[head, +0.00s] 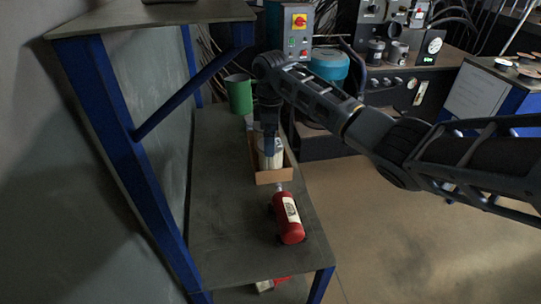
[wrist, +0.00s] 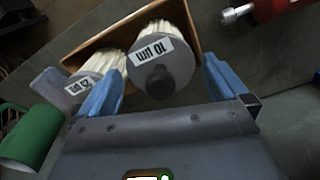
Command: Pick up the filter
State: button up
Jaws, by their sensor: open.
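A pleated white filter with a grey end cap and a "10 µm" label (wrist: 163,66) stands in an open brown box (wrist: 205,28) in the wrist view. A second, similar filter (wrist: 92,77) with a partly hidden label sits beside it, to the left. My gripper (wrist: 165,90) is open, with one blue finger on each side of the 10 µm filter; I cannot tell whether they touch it. The left finger lies between the two filters. In the head view the box (head: 273,177) is on a shelf, and my gripper (head: 269,146) points down over the filters.
A red cylinder (head: 288,218) lies on the shelf (head: 225,235) in front of the box. A green container (head: 239,94) stands behind it. A blue-framed upper shelf (head: 150,14) overhangs at the left. The shelf's front left is clear.

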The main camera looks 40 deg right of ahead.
jog(key=shift+f, duration=0.65)
jog(key=shift+c, duration=0.5)
jog(key=shift+r, duration=0.1)
jog(key=c, duration=1.3)
